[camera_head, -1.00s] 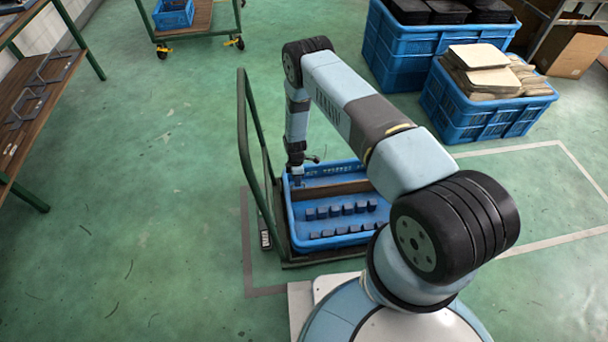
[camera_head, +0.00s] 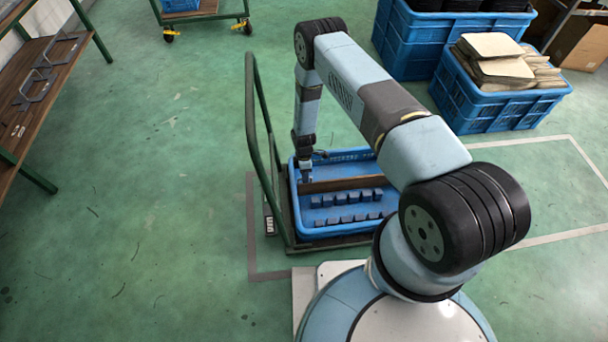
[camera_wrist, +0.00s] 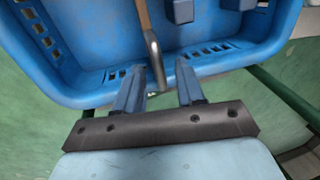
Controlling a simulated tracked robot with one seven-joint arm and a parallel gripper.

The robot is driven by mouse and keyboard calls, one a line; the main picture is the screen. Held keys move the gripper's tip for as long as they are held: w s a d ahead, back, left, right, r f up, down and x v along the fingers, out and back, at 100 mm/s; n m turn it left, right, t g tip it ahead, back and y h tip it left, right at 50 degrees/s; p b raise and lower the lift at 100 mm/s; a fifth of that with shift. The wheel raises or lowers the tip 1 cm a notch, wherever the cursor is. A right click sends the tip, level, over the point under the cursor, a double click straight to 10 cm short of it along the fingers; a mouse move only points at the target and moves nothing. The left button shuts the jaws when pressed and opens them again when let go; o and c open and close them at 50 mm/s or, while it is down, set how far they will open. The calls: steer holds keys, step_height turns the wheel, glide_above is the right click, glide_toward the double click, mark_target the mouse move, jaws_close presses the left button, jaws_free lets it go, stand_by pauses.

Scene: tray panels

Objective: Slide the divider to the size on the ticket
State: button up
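The blue tray (camera_head: 294,205) sits on a green-framed cart. A brown divider (camera_head: 342,183) spans it from left to right, with several dark blue blocks (camera_head: 344,198) in two rows on its near side. My gripper (camera_head: 306,178) is low at the divider's left end. In the wrist view my gripper (camera_wrist: 160,84) has its two blue fingers apart, with the divider's end (camera_wrist: 153,60) between them, closer to the left finger. I cannot tell whether that finger touches it. Two blocks show at the top right (camera_wrist: 180,10). I cannot read any size on a ticket.
The cart's green handle (camera_head: 253,120) rises just left of the tray. A small white label (camera_head: 269,226) is on the cart's left edge. Large blue crates (camera_head: 490,115) stand at the back right, and a shelf (camera_head: 40,85) is at the far left.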

steer(key=shift+r, duration=0.1)
step_height(320, 180, up, 13)
steer(key=w, duration=0.2)
steer(key=shift+w, duration=0.4)
steer(key=shift+a+r, duration=0.1)
steer(key=shift+r, duration=0.05)
stand_by(0.3)
